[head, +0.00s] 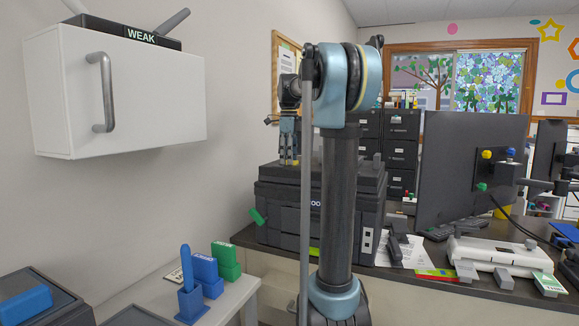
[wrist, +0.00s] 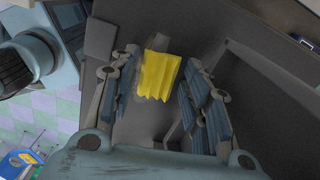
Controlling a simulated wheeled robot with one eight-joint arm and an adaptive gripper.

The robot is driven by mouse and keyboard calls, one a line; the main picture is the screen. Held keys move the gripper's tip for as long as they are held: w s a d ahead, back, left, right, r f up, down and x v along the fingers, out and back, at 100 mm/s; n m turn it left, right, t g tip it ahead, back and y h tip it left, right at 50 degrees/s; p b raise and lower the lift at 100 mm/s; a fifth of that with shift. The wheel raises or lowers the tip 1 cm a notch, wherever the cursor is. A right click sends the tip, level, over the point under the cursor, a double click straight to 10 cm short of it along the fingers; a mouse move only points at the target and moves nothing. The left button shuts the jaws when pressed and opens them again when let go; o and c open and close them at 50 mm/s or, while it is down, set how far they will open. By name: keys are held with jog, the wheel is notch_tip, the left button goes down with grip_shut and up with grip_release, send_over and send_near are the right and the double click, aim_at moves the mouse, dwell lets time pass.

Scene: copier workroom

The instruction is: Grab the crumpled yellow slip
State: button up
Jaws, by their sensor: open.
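The crumpled yellow slip (wrist: 160,76) shows in the wrist view as a small bright yellow piece with folds and a jagged lower edge. It lies on the dark grey top of the copier (head: 275,208). My gripper (wrist: 162,58) is open, with one finger on each side of the slip and a visible gap to the right finger. Whether the left finger touches it I cannot tell. In the head view my gripper (head: 289,158) points down just over the copier top, and I cannot make out the slip clearly there.
A dark monitor (head: 465,165) and a white device (head: 495,255) stand on the desk to the right. A white wall cabinet (head: 120,95) hangs at left. Green and blue holders (head: 226,262) stand on a white ledge below it.

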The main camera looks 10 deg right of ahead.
jog(key=c, duration=0.5)
jog(key=shift+o, duration=0.2)
jog(key=shift+r, duration=0.15)
